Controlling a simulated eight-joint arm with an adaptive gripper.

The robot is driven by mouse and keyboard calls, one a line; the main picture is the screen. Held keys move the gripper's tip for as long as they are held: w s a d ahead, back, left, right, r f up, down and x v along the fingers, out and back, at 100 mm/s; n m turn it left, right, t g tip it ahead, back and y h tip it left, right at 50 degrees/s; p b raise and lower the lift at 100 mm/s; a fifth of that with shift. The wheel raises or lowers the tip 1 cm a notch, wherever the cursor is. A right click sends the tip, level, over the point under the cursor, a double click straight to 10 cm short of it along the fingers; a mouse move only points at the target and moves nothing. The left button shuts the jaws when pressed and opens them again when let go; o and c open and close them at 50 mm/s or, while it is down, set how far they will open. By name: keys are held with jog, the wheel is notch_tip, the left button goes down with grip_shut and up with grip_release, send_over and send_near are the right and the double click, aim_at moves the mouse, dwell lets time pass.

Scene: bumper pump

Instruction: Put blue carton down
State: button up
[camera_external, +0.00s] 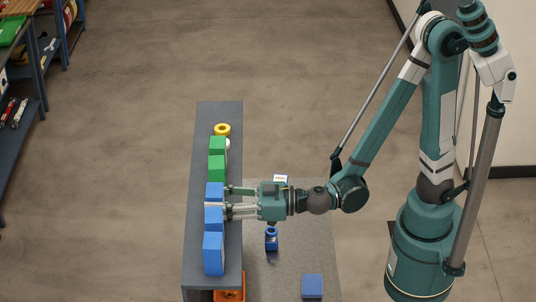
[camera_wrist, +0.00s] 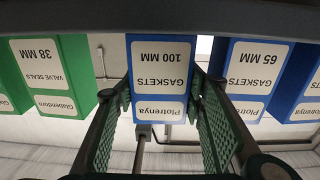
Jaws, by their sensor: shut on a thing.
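The blue carton (camera_wrist: 160,75), labelled Plotrenya gaskets 100 MM, is upside down in the wrist view, between my two green finger pads. In the external view it is the farthest blue carton (camera_external: 214,188), on the grey shelf top (camera_external: 215,112). My gripper (camera_external: 228,201) reaches in from the right and is shut on it; in the wrist view its pads (camera_wrist: 163,112) press its sides. The carton's base is at the shelf edge; I cannot tell whether it bears on the shelf.
A blue 65 MM gaskets carton (camera_wrist: 245,85) stands close on one side, with another blue carton (camera_external: 213,255) beyond. Green cartons (camera_external: 217,165) stand on the other side, then a yellow ring-shaped thing (camera_external: 222,129). A blue object (camera_external: 271,238) and a blue box (camera_external: 312,285) sit lower down.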

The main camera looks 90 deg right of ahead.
jog(key=shift+f, duration=0.2)
jog(key=o, duration=1)
jog(key=shift+s, duration=0.1)
jog(key=shift+s+a+b, duration=0.15)
jog(key=shift+s+b, duration=0.15)
jog(key=shift+s, duration=3.5)
